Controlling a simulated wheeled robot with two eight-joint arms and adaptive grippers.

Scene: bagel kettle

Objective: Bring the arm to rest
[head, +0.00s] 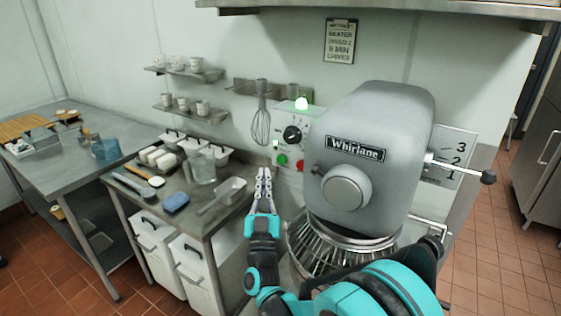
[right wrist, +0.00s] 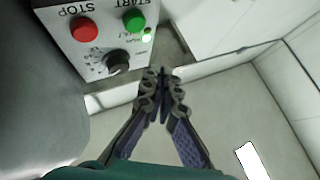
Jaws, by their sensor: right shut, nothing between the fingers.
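My right arm, teal and black, comes up from the bottom of the head view in front of the mixer. My right gripper (head: 264,184) is shut and empty, pointing up beside the left side of the mixer. In the right wrist view the gripper (right wrist: 162,80) also shows shut, its fingertips together near the control panel (right wrist: 90,30). That panel carries a red stop button (right wrist: 84,29), a green start button (right wrist: 134,20) and a dark dial (right wrist: 117,62). A small green light glows there. My left gripper is not in view.
The grey Whirlane mixer (head: 385,125) with its wire guard (head: 335,250) stands right of the gripper. A steel table (head: 222,215) with a scoop (head: 228,190), a blue sponge (head: 176,202) and a clear jug (head: 200,168) is at left. A whisk (head: 261,125) hangs on the wall.

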